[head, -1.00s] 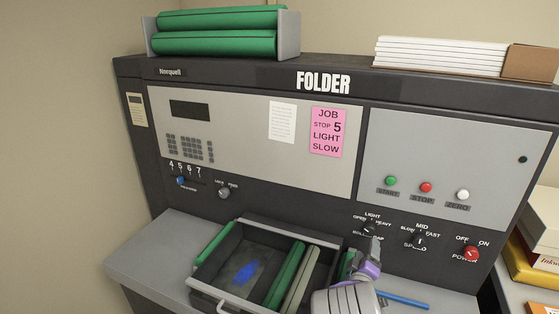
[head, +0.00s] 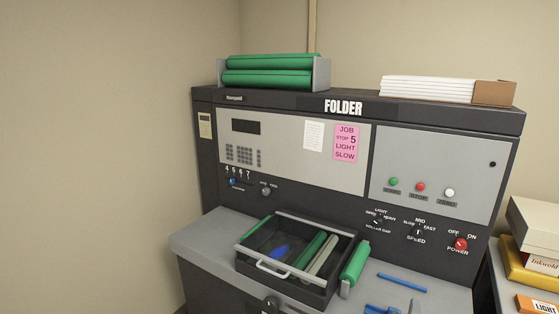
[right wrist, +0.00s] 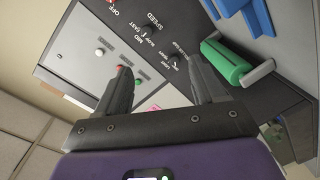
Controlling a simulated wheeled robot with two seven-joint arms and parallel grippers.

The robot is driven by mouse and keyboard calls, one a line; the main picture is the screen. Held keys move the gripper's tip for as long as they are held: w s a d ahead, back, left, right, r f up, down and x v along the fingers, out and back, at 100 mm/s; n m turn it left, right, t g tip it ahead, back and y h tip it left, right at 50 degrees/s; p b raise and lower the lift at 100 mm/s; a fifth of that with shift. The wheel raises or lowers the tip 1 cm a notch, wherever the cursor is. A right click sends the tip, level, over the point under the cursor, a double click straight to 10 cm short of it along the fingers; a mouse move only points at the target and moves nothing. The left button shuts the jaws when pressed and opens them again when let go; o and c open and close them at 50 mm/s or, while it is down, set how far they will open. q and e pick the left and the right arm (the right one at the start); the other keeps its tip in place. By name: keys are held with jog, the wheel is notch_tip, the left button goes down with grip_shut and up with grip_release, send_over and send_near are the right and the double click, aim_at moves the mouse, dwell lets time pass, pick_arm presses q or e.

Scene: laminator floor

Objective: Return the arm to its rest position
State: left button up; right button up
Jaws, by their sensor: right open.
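My right gripper (right wrist: 160,88) shows in the right wrist view with its two dark fingers apart and nothing between them. Beyond the fingers is the folder's control panel, with the speed and roller gap knobs. The folder (head: 290,110) stands in the middle of the head view. Neither gripper shows in the head view.
An open drawer (head: 317,285) with green and grey rollers stands out at the front of the folder. A green roller (head: 354,263) lies beside it, and a blue bar (head: 401,283) lies to its right. Boxes (head: 534,228) are stacked at the right edge. Free wall space is at left.

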notch_tip(320, 180, down, 7)
jog(key=g+y, duration=0.1)
jog(key=g, duration=0.1)
jog(key=s+a+f+m+g+y, duration=0.25)
jog(key=s+a+f, duration=0.3)
jog(key=f, duration=0.45)
jog(key=s+a+f+m+g+y, duration=0.25)
jog(key=s+a+f+g, duration=0.2)
jog(key=s+f, duration=0.35)
jog(key=s+a+f+m+g+y, duration=0.1)
jog(key=s+a+f+g+y, duration=0.1)
jog(key=s+a, duration=0.5)
jog(key=s+a+f+m+g+y, duration=0.2)
jog(key=s+a+f+g+y, duration=0.1)
jog(key=s+a, duration=0.5)
jog(key=shift+s+a+y, duration=0.2)
jog(key=shift+s+y, duration=0.1)
jog(key=shift+y, duration=0.6)
